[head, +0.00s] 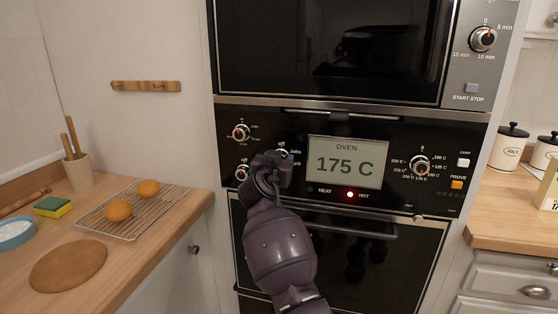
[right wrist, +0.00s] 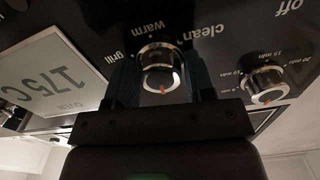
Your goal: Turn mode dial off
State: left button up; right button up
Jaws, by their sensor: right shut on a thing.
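The mode dial (right wrist: 160,68) is a round silver and black knob in the right wrist view, with warm, grill and clean printed around it and a red mark on its face. The right wrist view shows the panel roughly upside down. My right gripper (right wrist: 162,82) has a finger on each side of the dial and is shut on it. In the head view my right gripper (head: 270,170) is at the oven panel, left of the display, and hides most of the dial. My left gripper is not in view.
The oven display (head: 346,163) reads 175 C, with a red HOT light (head: 350,194) lit. A temperature dial (head: 420,165) is to the right. A minute dial (right wrist: 264,84) is close beside my gripper. The oven handle (head: 360,232) runs below the panel.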

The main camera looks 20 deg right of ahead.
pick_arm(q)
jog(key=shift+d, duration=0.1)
pick_arm(e)
jog(key=shift+n, duration=0.6)
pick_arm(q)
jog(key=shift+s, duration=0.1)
pick_arm(e)
jog(key=o, duration=0.9)
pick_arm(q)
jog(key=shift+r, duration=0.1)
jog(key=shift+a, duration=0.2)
pick_arm(e)
jog(key=shift+s, duration=0.1)
